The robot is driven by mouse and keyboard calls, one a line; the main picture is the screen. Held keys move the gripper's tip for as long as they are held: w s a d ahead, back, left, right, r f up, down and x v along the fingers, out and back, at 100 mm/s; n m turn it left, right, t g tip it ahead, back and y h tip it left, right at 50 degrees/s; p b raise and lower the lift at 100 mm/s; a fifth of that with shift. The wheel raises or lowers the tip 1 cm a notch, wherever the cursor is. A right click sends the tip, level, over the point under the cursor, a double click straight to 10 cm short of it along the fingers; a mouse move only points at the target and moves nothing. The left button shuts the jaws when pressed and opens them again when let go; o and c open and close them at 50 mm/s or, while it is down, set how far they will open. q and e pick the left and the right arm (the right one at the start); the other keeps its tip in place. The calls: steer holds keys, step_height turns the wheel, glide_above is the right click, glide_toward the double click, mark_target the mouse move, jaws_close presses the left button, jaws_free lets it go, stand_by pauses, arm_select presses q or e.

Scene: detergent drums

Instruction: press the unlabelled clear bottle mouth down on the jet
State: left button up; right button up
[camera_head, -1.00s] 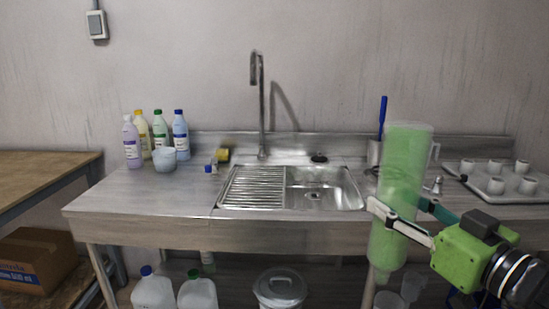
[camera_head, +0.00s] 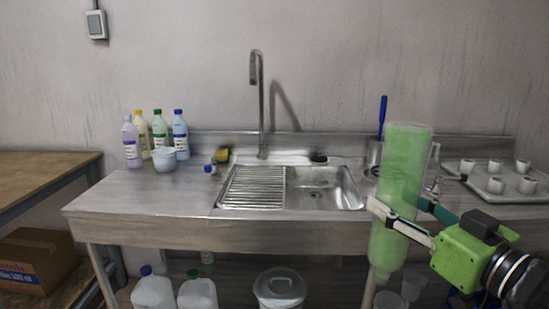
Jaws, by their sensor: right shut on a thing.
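My right gripper (camera_head: 403,212) is shut on a tall translucent green bottle (camera_head: 402,160) with no label in sight. The bottle is upside down, with its wide base at the top and its narrow mouth end (camera_head: 383,277) at the bottom, tilted slightly. It hangs in front of the counter's right part, with its mouth end below the counter's front edge in the picture. I cannot make out a jet for certain; a small metal fitting (camera_head: 435,187) shows just right of the bottle, partly hidden. My left gripper is not in view.
The steel counter (camera_head: 140,197) has a sink (camera_head: 322,190) with a drainer and a tall tap (camera_head: 260,105). Several labelled bottles (camera_head: 180,135) and a bowl (camera_head: 164,160) stand at left. A tray (camera_head: 515,197) of cups is at right. The counter's left front is clear.

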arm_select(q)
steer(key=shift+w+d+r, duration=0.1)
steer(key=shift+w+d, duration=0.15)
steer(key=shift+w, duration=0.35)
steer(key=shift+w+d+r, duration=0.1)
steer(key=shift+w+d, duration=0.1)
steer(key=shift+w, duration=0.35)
